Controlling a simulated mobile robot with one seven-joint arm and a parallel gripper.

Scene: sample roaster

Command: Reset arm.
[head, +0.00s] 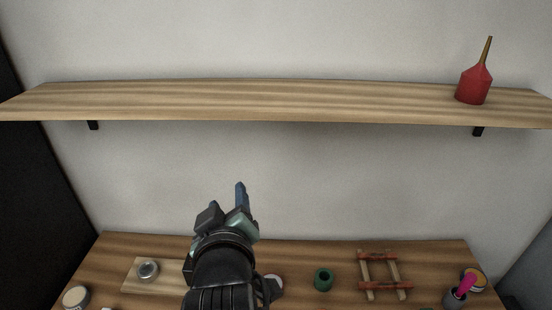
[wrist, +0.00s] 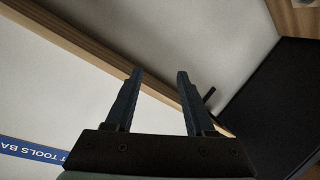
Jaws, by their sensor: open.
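My gripper (head: 240,195) is raised above the wooden table in the head view, in front of the bare wall and below the shelf. In the wrist view its two blue fingers (wrist: 158,100) stand apart with nothing between them. The gripper is open and empty, and it touches nothing that I can see. My forearm hides part of the table.
A wooden wall shelf (head: 250,100) spans the view, with a red oil can (head: 474,85) at its right. The table (head: 220,244) bears a board with a round tin (head: 147,270), a green ring (head: 323,278), a wooden rack (head: 384,293) and a cup with a pink item (head: 455,299).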

